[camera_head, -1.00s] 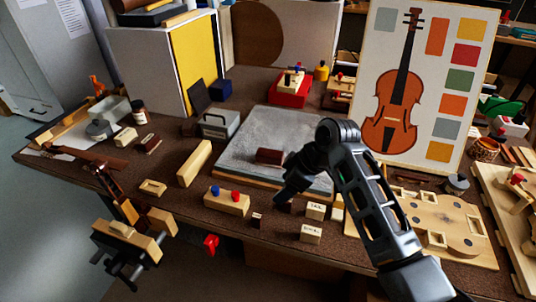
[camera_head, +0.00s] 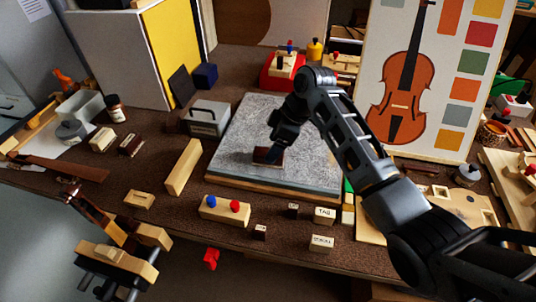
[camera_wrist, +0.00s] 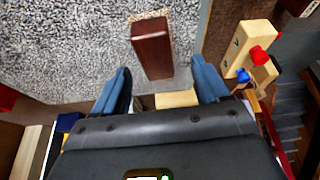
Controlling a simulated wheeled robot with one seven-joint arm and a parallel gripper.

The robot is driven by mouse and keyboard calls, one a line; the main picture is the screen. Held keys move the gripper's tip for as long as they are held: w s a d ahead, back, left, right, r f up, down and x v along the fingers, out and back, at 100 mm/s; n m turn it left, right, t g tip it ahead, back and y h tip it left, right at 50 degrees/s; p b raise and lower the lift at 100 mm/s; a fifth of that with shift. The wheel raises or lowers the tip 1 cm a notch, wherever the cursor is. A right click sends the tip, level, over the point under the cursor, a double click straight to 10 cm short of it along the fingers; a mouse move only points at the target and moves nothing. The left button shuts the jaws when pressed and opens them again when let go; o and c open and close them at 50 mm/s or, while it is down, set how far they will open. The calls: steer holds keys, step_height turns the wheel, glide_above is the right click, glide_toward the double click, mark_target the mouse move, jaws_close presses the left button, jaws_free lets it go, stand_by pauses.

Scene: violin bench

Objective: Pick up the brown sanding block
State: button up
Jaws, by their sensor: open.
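The brown sanding block (camera_head: 268,156) lies on the grey stone-like slab (camera_head: 315,168) in the head view, near the slab's front left part. In the wrist view the block (camera_wrist: 152,48) is dark reddish brown and lies beyond the fingertips, roughly centred between them. My gripper (camera_head: 276,146) is above the block in the head view and covers part of it. In the wrist view my gripper (camera_wrist: 160,78) is open, with a blue-grey finger on each side and nothing held. I cannot tell the exact height of the fingers over the block.
A wooden block with red and blue pegs (camera_head: 224,209) stands in front of the slab. A long wooden bar (camera_head: 183,167) and a grey metal box (camera_head: 208,118) are left of it. Small lettered blocks (camera_head: 321,243) stand at the table's front edge. A violin poster (camera_head: 445,80) stands behind.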

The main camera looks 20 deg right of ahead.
steer(key=shift+x, duration=2.25)
steer(key=shift+w+d, duration=0.15)
steer(key=shift+w, duration=0.05)
steer(key=shift+c, duration=0.4)
steer(key=c, duration=0.9)
